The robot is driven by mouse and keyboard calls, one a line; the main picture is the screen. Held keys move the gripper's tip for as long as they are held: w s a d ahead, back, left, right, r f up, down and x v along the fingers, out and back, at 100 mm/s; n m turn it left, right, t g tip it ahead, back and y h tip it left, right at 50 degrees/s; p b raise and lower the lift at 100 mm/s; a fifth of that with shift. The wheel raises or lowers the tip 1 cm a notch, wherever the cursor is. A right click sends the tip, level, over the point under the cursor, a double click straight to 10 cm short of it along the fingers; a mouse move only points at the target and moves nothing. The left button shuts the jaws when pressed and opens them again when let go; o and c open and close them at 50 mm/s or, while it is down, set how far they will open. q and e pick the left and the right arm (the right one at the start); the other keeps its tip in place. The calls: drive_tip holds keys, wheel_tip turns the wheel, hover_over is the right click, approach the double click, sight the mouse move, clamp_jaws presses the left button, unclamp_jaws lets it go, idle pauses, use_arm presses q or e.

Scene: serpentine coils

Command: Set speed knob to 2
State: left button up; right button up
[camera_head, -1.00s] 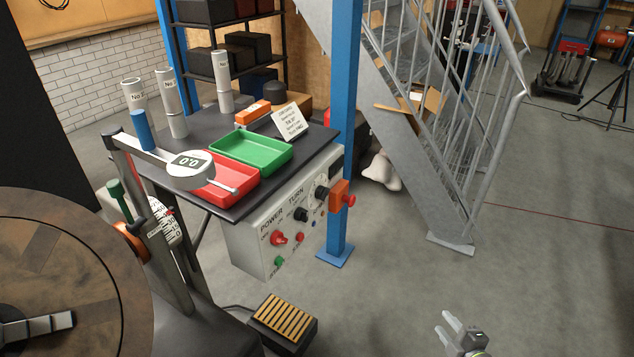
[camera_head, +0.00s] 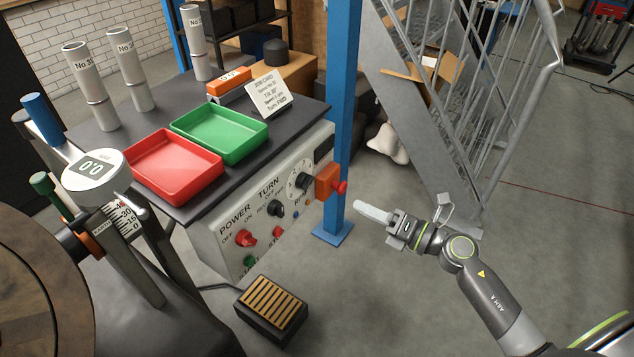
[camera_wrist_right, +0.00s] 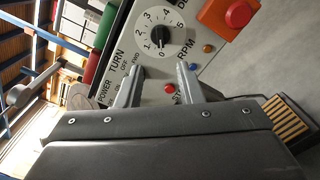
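The speed knob (camera_head: 303,181) is a black knob on a pale numbered dial marked RPM, on the front of the grey control box (camera_head: 222,243). In the right wrist view the speed knob (camera_wrist_right: 158,36) shows large, and its pointer appears to be near 0. My right gripper (camera_head: 374,212) is to the right of the box and apart from it. In the right wrist view its two fingers (camera_wrist_right: 157,76) are spread with nothing between them, below the dial. My left gripper is out of view.
An orange block with a red button (camera_head: 328,183) stands beside the dial, near the blue post (camera_head: 341,120). The turn switch (camera_head: 276,208) and red power switch (camera_head: 246,238) are left of the dial. A foot pedal (camera_head: 271,308) is on the floor. Red and green trays lie above.

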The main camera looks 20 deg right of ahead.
sight(311, 183)
drive_tip(key=p+x, duration=0.1)
drive_tip(key=x, duration=1.2)
drive_tip(key=shift+c, duration=0.3)
clamp_jaws()
